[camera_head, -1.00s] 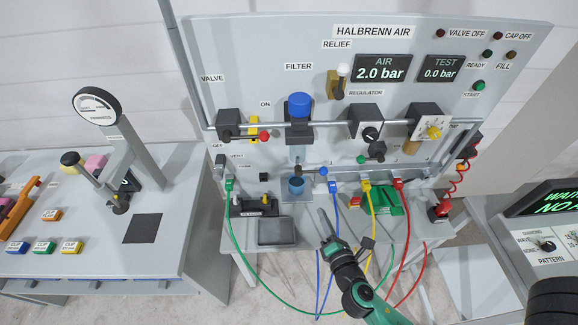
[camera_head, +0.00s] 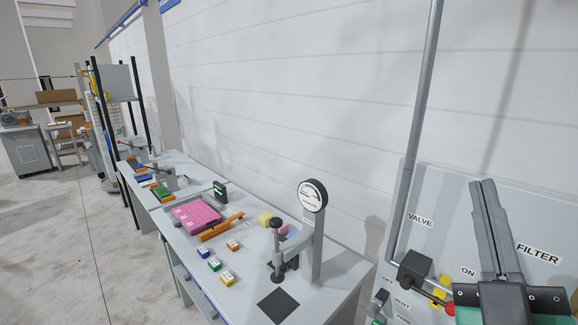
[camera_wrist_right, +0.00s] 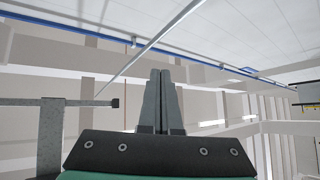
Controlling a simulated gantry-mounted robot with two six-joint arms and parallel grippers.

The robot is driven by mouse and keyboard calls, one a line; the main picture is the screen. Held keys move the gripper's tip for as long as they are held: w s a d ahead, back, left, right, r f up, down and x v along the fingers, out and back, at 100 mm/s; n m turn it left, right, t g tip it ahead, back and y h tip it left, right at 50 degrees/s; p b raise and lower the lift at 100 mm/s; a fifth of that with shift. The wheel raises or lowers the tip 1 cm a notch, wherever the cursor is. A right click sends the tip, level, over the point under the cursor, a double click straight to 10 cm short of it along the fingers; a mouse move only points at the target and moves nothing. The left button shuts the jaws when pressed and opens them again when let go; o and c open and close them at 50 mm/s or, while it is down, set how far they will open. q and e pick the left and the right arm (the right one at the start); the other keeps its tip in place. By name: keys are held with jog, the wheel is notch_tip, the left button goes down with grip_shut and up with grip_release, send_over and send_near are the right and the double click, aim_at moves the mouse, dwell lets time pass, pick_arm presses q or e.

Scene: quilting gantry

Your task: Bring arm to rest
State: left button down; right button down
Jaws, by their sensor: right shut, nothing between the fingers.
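My right gripper (camera_head: 487,190) rises at the right side of the head view, with its grey fingers together, pointing up in front of the air panel. It is shut and holds nothing. In the right wrist view the shut fingers (camera_wrist_right: 161,75) point up toward the wall and ceiling, with nothing between them. It covers part of the panel (camera_head: 445,220) near the FILTER and ON labels. My left gripper is not in view.
The panel's valve (camera_head: 414,268) is close to my right gripper. Open floor (camera_head: 50,240) lies at the left.

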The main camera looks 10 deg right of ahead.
jog(key=s+a+r+m+t+y, duration=0.2)
jog(key=s+a+r+t+y, duration=0.25)
jog(key=a+r+y, duration=0.55)
notch_tip(320, 180, up, 14)
jog(key=d+y+p, duration=0.2)
jog(key=p, duration=1.4)
jog(key=shift+s+g, duration=0.25)
jog(key=shift+g, duration=0.1)
